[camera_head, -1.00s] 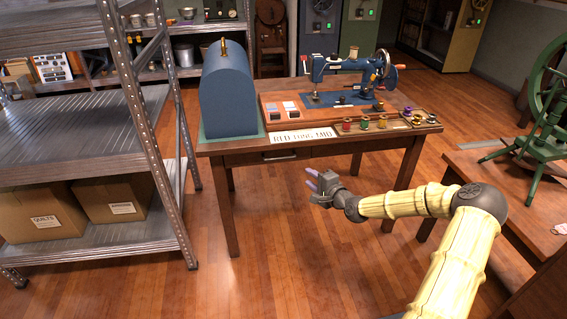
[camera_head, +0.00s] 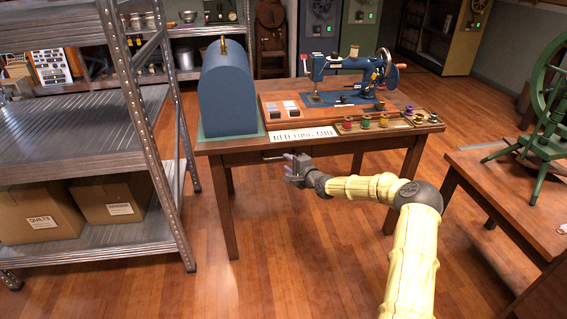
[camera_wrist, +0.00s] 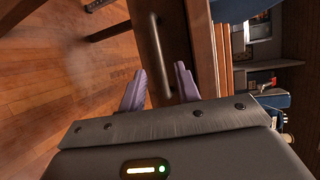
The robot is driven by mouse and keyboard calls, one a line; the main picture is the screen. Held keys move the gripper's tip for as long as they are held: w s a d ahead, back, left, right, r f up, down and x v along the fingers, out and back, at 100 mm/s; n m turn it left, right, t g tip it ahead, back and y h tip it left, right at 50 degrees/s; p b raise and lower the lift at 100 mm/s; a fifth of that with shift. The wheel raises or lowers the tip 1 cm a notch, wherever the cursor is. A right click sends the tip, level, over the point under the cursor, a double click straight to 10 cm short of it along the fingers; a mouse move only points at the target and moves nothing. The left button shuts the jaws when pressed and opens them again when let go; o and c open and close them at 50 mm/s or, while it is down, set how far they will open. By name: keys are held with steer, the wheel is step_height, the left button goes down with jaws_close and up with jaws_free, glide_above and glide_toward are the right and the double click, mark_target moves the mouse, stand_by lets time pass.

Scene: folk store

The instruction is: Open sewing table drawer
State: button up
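The wooden sewing table (camera_head: 215,160) stands in the middle of the head view. Its drawer (camera_head: 325,152) is at the front under the tabletop and looks closed. A thin metal handle (camera_head: 275,155) runs along the drawer front. My gripper (camera_head: 290,162) is in front of the drawer, close to the handle. In the wrist view my gripper's two purple fingers (camera_wrist: 159,82) are apart, with the near end of the handle between them. I cannot tell whether they touch it.
A blue domed case (camera_head: 228,95), a blue sewing machine (camera_head: 345,75), thread spools (camera_head: 365,122) and a white sign (camera_head: 303,134) are on the tabletop. A metal shelf (camera_head: 60,140) with cartons stands at left. A spinning wheel (camera_head: 545,125) stands on another table at right. Floor in front is clear.

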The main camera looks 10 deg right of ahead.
mark_target(281, 158)
steer(key=shift+b+x, duration=0.45)
steer(key=shift+x, duration=1.55)
jaws_close()
